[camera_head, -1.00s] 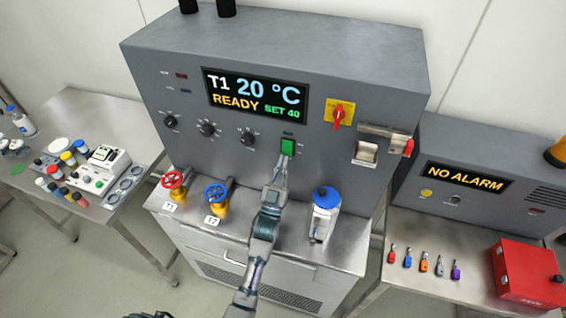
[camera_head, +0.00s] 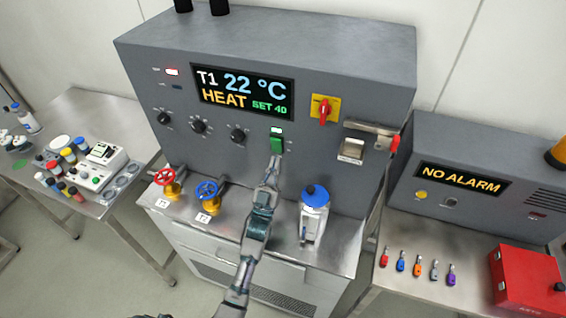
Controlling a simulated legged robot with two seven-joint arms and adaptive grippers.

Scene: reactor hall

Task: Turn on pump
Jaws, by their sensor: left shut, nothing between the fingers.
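The grey control cabinet (camera_head: 320,75) fills the middle of the head view. Its display (camera_head: 243,92) reads T1 22 °C, HEAT, SET 40. A green switch (camera_head: 277,146) sits on the cabinet front, with a bright lit indicator (camera_head: 277,130) above it. My left gripper (camera_head: 274,161) is shut and empty, its fingertips at the lower edge of the green switch. I cannot tell whether they touch it. My right gripper is not in view.
Red (camera_head: 166,177) and blue (camera_head: 207,191) valve wheels and a blue-capped bottle (camera_head: 314,211) stand on the ledge. A red rotary switch (camera_head: 324,110) and a latch (camera_head: 352,149) are to the right. A side bench with a red box (camera_head: 525,280) stands at right.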

